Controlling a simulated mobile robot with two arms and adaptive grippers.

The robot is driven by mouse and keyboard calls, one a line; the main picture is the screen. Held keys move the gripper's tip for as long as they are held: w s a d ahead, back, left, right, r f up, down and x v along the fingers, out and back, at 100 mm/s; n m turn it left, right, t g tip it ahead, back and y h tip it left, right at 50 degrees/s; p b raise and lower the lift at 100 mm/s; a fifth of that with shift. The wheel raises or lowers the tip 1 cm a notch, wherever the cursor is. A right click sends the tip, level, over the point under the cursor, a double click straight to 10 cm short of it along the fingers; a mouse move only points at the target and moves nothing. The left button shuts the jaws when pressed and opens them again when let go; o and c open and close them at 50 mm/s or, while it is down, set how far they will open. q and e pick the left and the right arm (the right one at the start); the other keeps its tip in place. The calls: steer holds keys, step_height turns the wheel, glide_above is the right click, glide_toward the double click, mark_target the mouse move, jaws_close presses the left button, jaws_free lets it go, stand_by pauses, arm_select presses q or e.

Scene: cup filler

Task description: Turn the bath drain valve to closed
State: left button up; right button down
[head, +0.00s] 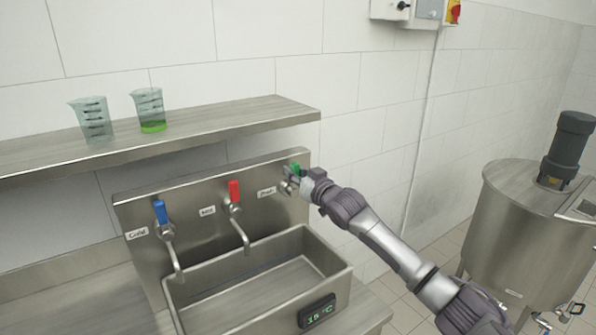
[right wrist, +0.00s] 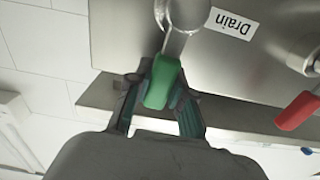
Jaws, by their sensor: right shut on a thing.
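The drain valve has a green handle (head: 295,168) on the steel back panel, beside a "Drain" label (head: 267,193). In the right wrist view the green handle (right wrist: 161,82) hangs from a round steel fitting, next to the "Drain" label (right wrist: 232,24). My right gripper (right wrist: 157,92) is shut on the green handle, with a finger on each side of it. In the head view my right gripper (head: 306,181) reaches the valve from the right and partly covers it. My left gripper is not in view.
A blue-handled cold tap (head: 161,212) and a red-handled tap (head: 234,191) stand left of the drain valve. The steel basin (head: 341,285) is below, with a 15 °C display (head: 317,311). Two beakers stand on the shelf (head: 220,125) above. A steel tank (head: 515,225) is at right.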

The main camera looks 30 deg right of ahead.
steer(key=shift+a+f+n, duration=0.15)
steer(key=shift+a+n, duration=0.05)
steer(key=shift+n, duration=0.2)
steer(key=c, duration=1)
jaws_free()
steer(key=s, duration=1.2)
steer(key=shift+d, duration=0.45)
